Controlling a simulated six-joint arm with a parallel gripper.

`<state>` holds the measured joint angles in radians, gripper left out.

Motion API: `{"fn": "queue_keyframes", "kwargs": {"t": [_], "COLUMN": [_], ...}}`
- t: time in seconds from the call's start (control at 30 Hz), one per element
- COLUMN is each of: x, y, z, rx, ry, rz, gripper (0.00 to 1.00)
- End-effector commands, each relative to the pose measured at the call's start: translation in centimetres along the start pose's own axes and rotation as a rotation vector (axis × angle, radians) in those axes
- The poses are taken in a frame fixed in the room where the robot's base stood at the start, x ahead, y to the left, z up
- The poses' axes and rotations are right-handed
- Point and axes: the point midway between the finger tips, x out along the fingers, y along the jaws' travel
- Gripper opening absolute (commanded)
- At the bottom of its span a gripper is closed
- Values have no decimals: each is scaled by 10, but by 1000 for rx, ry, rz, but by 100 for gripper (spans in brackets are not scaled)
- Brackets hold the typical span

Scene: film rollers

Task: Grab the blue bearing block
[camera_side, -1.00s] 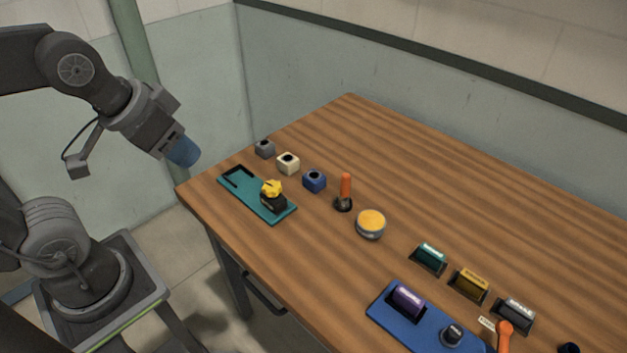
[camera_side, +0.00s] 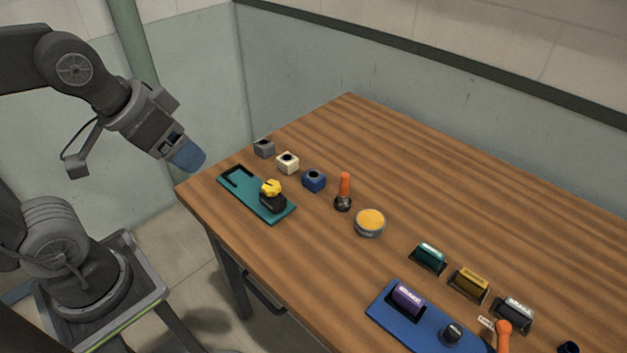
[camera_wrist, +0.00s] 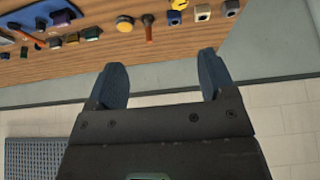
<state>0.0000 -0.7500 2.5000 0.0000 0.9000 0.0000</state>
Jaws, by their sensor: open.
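The blue bearing block (camera_side: 314,181) sits on the wooden table, in a row with a cream block (camera_side: 288,162) and a grey block (camera_side: 264,148). The blue block also shows at the top of the wrist view (camera_wrist: 174,18). My gripper (camera_side: 190,156) hangs off the table's left corner, above table height and well apart from the blocks. In the wrist view its two blue fingers (camera_wrist: 160,85) are spread with nothing between them.
A teal tray (camera_side: 238,190) with a black and yellow piece (camera_side: 272,196) lies left of the blue block. An orange-handled tool (camera_side: 345,192) stands upright to its right, near a yellow-topped tin (camera_side: 370,222). Rollers (camera_side: 468,284) and a blue tray (camera_side: 384,310) lie farther right.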

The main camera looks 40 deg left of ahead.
Motion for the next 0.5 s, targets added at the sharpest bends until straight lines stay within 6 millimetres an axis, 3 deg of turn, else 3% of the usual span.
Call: {"fn": "queue_keyframes", "kwargs": {"t": [0.17,0.27,0.5], "x": [0,3,33], "y": [0,-1,-6], "z": [-5,-20,-91], "rx": [19,91,453], "ry": [-6,-33,-150], "rz": [-1,-1,28], "gripper": [77,77,77]}}
